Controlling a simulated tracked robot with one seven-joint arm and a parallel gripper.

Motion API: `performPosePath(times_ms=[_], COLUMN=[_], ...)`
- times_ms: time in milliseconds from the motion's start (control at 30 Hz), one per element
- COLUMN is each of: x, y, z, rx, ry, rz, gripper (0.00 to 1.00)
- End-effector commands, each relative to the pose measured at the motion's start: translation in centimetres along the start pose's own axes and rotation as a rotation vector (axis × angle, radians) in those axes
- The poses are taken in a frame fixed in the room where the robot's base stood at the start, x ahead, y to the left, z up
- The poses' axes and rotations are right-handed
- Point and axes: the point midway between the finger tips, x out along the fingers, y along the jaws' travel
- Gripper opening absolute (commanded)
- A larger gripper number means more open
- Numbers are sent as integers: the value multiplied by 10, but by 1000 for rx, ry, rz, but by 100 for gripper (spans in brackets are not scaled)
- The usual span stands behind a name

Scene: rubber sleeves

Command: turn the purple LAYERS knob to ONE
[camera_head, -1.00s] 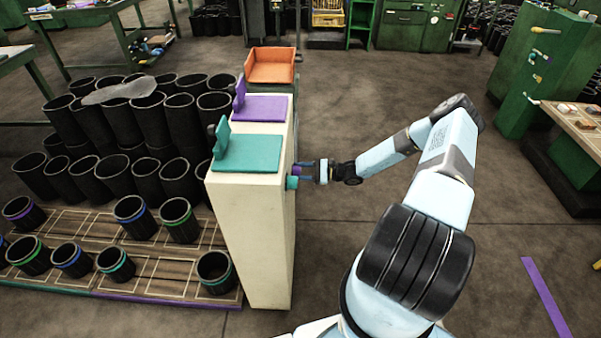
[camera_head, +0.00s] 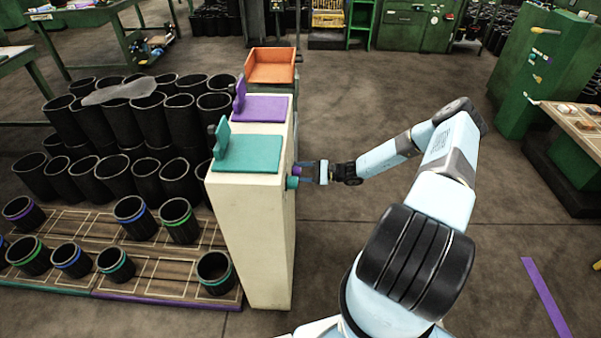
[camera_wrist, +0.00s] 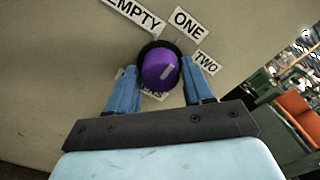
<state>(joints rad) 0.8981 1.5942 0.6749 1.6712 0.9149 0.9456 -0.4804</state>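The purple LAYERS knob (camera_wrist: 159,69) is on the side panel of the cream cabinet, centred in the wrist view. Its pale pointer bar slants up and right, between the ONE label (camera_wrist: 188,22) and the TWO label (camera_wrist: 205,62). The EMPTY label (camera_wrist: 135,14) is at upper left. The label below the knob is mostly hidden. In the head view my gripper (camera_head: 306,172) is at the cabinet's right side.
A teal knob (camera_head: 292,183) sits close beside my gripper. Black sleeves stand left of the cabinet. The floor right of it is clear.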

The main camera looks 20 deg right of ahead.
Motion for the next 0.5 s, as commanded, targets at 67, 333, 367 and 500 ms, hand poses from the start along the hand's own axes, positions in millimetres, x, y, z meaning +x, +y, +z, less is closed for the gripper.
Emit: performPosePath(times_ms=[67,333,367,500], x=[0,0,0,-4], y=[0,-1,-1,-1], z=[0,0,0,0], rx=[0,0,0,0], ry=[0,-1,-1,0], rz=[0,-1,-1,-1], gripper=[59,69,69,69])
